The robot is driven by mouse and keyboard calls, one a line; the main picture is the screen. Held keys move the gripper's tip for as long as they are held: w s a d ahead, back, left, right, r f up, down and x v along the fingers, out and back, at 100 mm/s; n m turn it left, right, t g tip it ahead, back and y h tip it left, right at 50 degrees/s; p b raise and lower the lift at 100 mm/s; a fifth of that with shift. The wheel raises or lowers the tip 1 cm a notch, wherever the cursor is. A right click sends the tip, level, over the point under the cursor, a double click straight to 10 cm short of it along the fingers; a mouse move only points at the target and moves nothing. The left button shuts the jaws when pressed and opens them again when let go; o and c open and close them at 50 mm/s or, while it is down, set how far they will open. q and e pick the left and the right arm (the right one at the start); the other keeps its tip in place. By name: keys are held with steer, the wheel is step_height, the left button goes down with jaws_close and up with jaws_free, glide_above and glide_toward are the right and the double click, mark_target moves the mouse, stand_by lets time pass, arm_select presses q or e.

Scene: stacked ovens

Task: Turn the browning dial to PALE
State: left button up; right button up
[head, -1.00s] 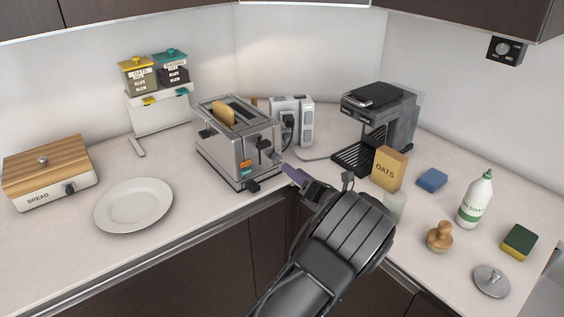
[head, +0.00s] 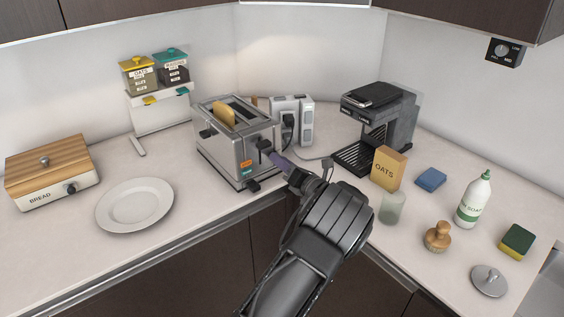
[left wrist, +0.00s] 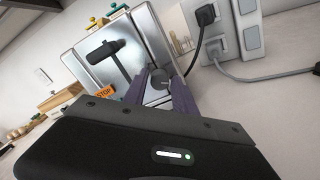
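The steel toaster (head: 222,158) stands on the counter with a slice of bread (head: 223,115) in a slot. Its end face has a black lever (head: 265,143), an orange button (head: 246,164) and a teal button; the lever (left wrist: 105,52) and the orange STOP button (left wrist: 104,92) also show in the left wrist view. A small grey round part, seemingly the dial (left wrist: 160,80), sits between my left gripper's purple fingers; its markings are not readable. My left gripper (head: 274,158) is at this end face, its fingers apart. Contact cannot be told. My right gripper is not in view.
A socket block (head: 292,118) with a plugged-in cable stands behind the toaster. A coffee machine (head: 378,125), an oats box (head: 388,168) and a glass (head: 391,208) are to the right. A plate (head: 134,205) and bread box (head: 53,175) are to the left.

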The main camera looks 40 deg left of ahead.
arm_select(q)
jaws_close()
stand_by(0.5)
steer(key=shift+f+n+b, duration=0.15)
steer(key=shift+n+b, duration=1)
steer(key=shift+n, duration=0.05)
steer(key=n+b, duration=0.3)
steer(key=n, duration=0.1)
steer(key=shift+f+b, duration=0.1)
steer(key=shift+b, duration=0.25)
steer(key=n+b, duration=0.8)
steer(key=shift+f+n+b, duration=0.1)
steer(key=shift+n+b, duration=0.2)
steer(key=shift+b, duration=0.05)
steer(key=n+b, duration=0.8)
steer(key=b, duration=0.2)
steer(key=shift+s+g, duration=0.1)
steer(key=shift+g, duration=0.2)
steer(key=shift+r+n+b, duration=0.2)
steer(key=shift+n+b, duration=0.6)
steer(key=shift+b, duration=0.15)
